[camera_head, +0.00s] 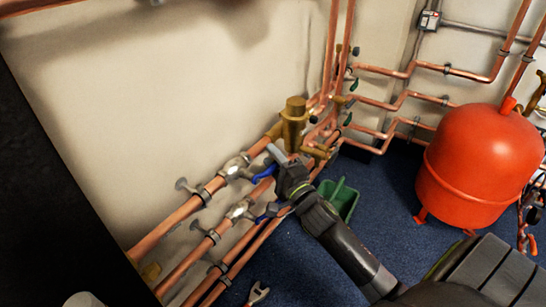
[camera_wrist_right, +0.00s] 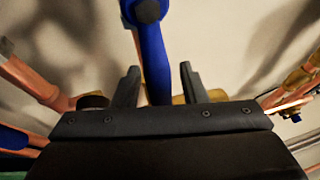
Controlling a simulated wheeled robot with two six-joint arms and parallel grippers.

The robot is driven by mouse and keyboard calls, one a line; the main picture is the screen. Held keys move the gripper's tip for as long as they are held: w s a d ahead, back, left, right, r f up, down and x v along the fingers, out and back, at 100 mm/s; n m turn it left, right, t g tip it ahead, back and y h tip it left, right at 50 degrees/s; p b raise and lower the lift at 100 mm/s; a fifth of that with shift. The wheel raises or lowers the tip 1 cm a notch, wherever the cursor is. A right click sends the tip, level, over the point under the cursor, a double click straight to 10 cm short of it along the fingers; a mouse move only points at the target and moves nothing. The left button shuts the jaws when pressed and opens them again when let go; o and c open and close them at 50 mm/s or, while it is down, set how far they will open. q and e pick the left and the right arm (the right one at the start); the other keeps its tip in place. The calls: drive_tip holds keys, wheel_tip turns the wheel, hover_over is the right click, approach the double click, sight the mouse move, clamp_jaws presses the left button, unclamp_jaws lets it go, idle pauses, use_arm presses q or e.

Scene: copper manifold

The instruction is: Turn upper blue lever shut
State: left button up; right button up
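The upper blue lever (camera_head: 264,173) sits on a valve (camera_head: 236,166) in the upper copper pipe along the wall. My right gripper (camera_head: 277,162) reaches it from the lower right and partly covers it. In the right wrist view the lever (camera_wrist_right: 155,60) runs down between the two fingers of my right gripper (camera_wrist_right: 160,82). The fingers are apart, with a gap on each side of the lever. Its far end is hidden behind the gripper body. A lower blue lever (camera_head: 267,213) sits on a second valve (camera_head: 239,210) below. My left gripper is out of view.
A brass fitting (camera_head: 294,122) stands just behind my right gripper. A green container (camera_head: 344,198) is on the blue floor behind the arm. A red tank (camera_head: 480,165) stands at the right. A grey wrench-like tool (camera_head: 257,292) shows at the bottom.

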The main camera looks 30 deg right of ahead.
clamp_jaws()
idle(0.3)
drive_tip(key=shift+w, duration=0.1)
